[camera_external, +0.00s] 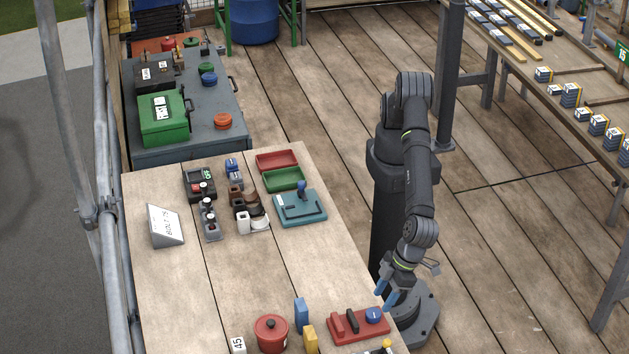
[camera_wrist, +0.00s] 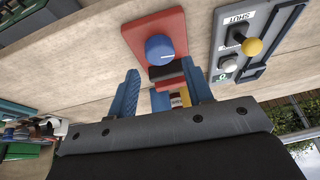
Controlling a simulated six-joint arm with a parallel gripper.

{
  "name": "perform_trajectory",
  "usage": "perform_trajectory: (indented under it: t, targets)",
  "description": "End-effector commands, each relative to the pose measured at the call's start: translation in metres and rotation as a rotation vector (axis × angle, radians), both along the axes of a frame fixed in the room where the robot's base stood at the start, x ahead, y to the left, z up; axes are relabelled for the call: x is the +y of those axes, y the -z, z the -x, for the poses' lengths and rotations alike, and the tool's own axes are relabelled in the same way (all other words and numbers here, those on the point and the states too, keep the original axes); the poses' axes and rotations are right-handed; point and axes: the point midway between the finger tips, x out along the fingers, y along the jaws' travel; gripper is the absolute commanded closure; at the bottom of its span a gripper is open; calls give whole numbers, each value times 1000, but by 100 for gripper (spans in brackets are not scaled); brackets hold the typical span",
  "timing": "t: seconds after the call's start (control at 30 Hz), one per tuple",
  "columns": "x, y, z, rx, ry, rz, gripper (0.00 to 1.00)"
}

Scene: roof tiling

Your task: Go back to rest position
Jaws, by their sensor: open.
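My gripper (camera_external: 386,292) hangs from my arm over the right edge of the workbench, close to the red panel. Its two blue fingers also show in the wrist view (camera_wrist: 162,88), spread apart with nothing held between them.
A grey panel (camera_wrist: 228,62) with a yellow-tipped lever (camera_wrist: 252,47) is beside the red one. A red pot (camera_external: 271,334), a blue block (camera_external: 301,315) and a yellow block (camera_external: 310,339) stand left of it. A teal panel (camera_external: 300,208) lies farther back. The bench middle (camera_external: 250,275) is clear.

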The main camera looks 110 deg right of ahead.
Motion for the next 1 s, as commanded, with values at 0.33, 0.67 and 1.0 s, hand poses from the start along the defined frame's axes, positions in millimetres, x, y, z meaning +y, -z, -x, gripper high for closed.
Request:
perform_trajectory:
  t: [0.33,0.67,1.0]
  targets:
    - [-2,-66,28,1,0,-3,54]
    - [-5,-102,43,3,2,5,54]
    - [-2,-38,16,1,1,3,54]
